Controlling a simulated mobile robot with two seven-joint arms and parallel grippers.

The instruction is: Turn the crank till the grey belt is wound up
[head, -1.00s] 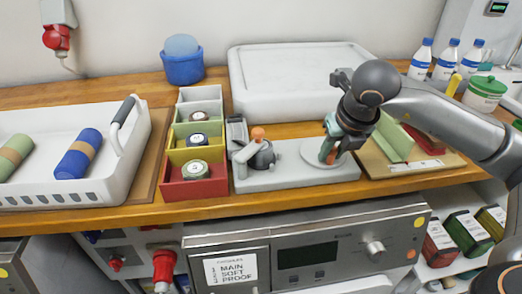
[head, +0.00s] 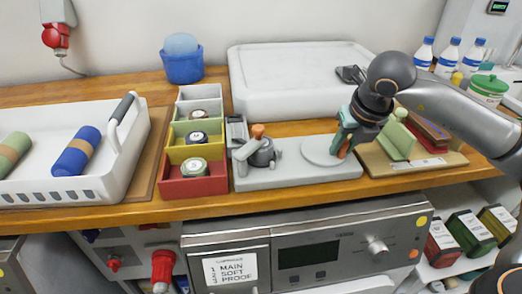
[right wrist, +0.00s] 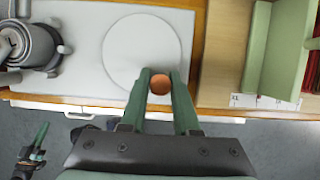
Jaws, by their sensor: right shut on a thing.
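A light grey winder base (head: 300,177) lies near the counter's front edge. On its right end is a round pale crank disc (head: 318,151) with an orange knob (right wrist: 160,84). My right gripper (head: 346,145) is shut on this knob, at the disc's right front edge; in the right wrist view both teal fingertips flank it.
Red, yellow and grey bins (head: 194,186) stand close left of the base. A white basket (head: 100,185) with rolls is farther left. A tan board with a green holder (head: 398,140) stands close right. A large white lidded box (head: 295,75) is behind.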

